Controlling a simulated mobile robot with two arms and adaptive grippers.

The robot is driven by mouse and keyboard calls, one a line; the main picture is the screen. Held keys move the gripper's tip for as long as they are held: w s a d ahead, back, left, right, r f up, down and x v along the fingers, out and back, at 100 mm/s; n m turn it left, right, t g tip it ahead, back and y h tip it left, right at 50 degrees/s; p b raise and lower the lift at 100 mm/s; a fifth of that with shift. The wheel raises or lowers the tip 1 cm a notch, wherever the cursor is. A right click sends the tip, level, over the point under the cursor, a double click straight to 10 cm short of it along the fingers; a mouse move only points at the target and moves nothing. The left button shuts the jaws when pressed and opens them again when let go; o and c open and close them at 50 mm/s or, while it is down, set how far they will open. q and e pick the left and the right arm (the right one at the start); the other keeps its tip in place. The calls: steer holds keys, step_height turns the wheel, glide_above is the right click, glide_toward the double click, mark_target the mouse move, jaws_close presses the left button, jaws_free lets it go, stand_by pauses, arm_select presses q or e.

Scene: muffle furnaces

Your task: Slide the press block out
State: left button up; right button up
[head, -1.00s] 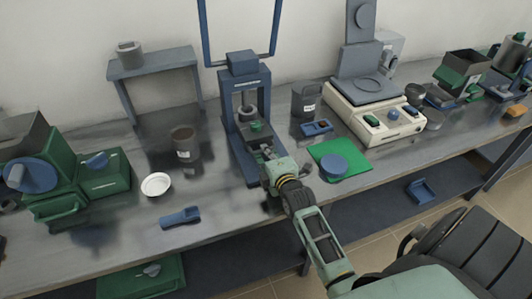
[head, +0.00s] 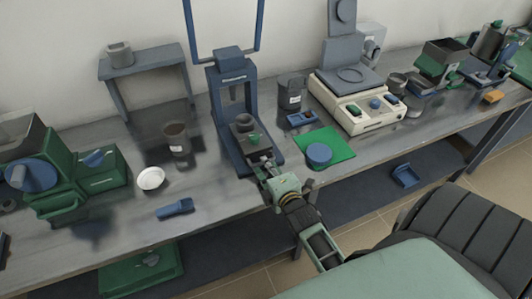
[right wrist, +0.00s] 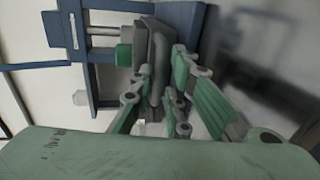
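The blue press (head: 225,105) stands on the bench, with a tall blue handle frame above it. The press block (head: 241,153) is a dark grey block with a green knob and a small grey cylinder on top. It sits at the front part of the press base, forward of the uprights. My right gripper (head: 264,170) is at the block's front. In the right wrist view, its green fingers (right wrist: 160,95) lie on both sides of a grey upright part of the block (right wrist: 158,50) and look closed on it. The exact contact is partly hidden. My left gripper is not in view.
A green mat (head: 340,141) with a blue round piece (head: 319,153) lies right of the press. A dark cup (head: 176,138), white dish (head: 151,178) and blue tool (head: 175,208) are to the left. A cream balance (head: 365,110) stands behind right.

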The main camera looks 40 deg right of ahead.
steer(key=v, duration=1.2)
stand_by(0.5)
